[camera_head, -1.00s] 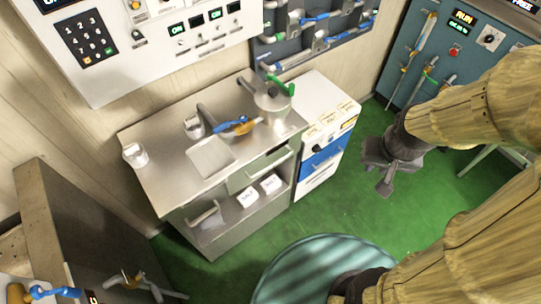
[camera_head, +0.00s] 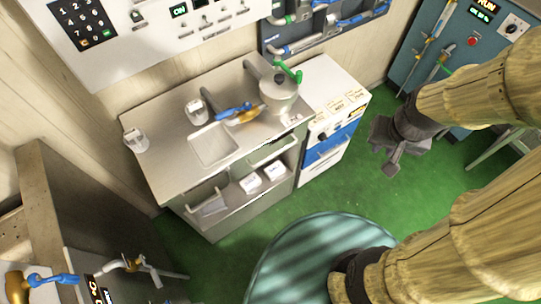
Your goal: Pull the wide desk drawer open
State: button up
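A metal desk (camera_head: 165,165) stands against the wall left of centre. Its wide drawer (camera_head: 268,152) is under the right part of the top, with a pale bar handle along its front. The drawer looks closed or nearly so. My dark grey gripper (camera_head: 390,163) hangs above the green floor, right of the desk and well apart from the drawer. It looks empty. Its fingers overlap in this view, so their opening is unclear.
A kettle (camera_head: 278,95), taps and a sink (camera_head: 214,145) are on the desk top. White boxes (camera_head: 250,184) sit on the shelf below. A white-and-blue cabinet (camera_head: 325,150) adjoins the desk's right. Green floor (camera_head: 350,190) lies clear in front.

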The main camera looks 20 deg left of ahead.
aim_at(270, 157)
jog(key=w+a+f+n+g+y+b, duration=0.1)
jog(key=w+a+f+n+y, duration=0.1)
jog(key=f+n+y, duration=0.3)
jog(key=w+a+f+n+g+y+b, duration=0.1)
jog(key=a+f+n+y, duration=0.4)
jog(key=f+n, duration=0.8)
jog(key=w+a+f+n+g+y+b, duration=0.2)
jog(key=f+n+y, duration=0.4)
jog(key=n, duration=1.1)
notch_tip(270, 157, down, 3)
jog(key=shift+w+a+r+b, duration=0.1)
jog(key=shift+w+a+b, duration=0.55)
jog(key=shift+w+a, duration=0.4)
jog(key=shift+n, duration=0.3)
jog(key=a+p, duration=0.1)
jog(key=a, duration=0.4)
jog(key=s+a+f+p, duration=0.1)
jog(key=a, duration=0.5)
jog(key=a+f+p, duration=0.1)
jog(key=a, duration=0.5)
jog(key=shift+s+f, duration=0.25)
